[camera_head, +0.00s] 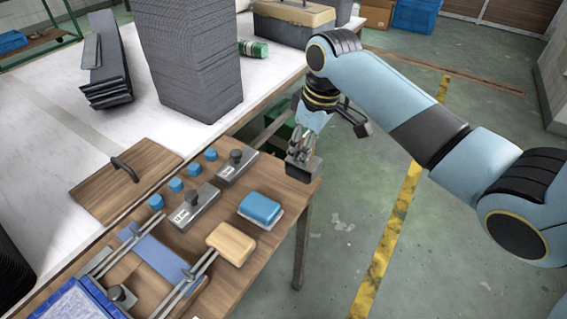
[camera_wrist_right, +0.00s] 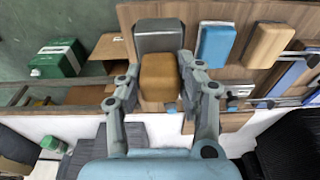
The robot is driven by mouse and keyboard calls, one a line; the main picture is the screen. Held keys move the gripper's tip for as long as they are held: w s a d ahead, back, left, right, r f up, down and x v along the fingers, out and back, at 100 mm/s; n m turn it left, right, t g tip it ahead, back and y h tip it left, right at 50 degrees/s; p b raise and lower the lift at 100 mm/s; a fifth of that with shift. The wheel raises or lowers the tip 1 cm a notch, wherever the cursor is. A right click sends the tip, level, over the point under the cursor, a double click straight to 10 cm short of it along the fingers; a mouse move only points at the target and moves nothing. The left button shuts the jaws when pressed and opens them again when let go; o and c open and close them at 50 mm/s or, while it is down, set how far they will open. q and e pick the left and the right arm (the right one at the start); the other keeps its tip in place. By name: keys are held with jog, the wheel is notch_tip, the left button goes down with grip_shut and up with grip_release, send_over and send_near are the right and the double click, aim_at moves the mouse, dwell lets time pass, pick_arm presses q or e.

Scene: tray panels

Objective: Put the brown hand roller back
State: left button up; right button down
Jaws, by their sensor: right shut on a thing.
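My right gripper (camera_head: 303,150) is over the far right corner of the wooden table, pointing down. In the right wrist view, its two fingers (camera_wrist_right: 160,72) close on the sides of a small brown block, which I take to be the brown hand roller (camera_wrist_right: 160,84). A larger grey block (camera_wrist_right: 158,38) lies just beyond it there; the dark grey block also shows below the gripper in the head view (camera_head: 304,168). I cannot tell whether the brown and grey parts are joined or touch the table. The brown part is mostly hidden in the head view. My left gripper is not in view.
A blue block (camera_head: 260,208) and a tan block (camera_head: 231,243) lie nearby on the wooden table (camera_head: 283,190). Dark knobbed blocks (camera_head: 237,163), small blue pieces and a handled board (camera_head: 130,190) stand left. A tall grey stack (camera_head: 190,60) rises behind; open floor lies right.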

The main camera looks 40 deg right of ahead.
jog(key=w+f, duration=0.1)
jog(key=f, duration=0.1)
jog(key=w+a+f, duration=0.1)
jog(key=w+f, duration=0.2)
jog(key=f, duration=0.2)
jog(key=shift+w+a, duration=0.4)
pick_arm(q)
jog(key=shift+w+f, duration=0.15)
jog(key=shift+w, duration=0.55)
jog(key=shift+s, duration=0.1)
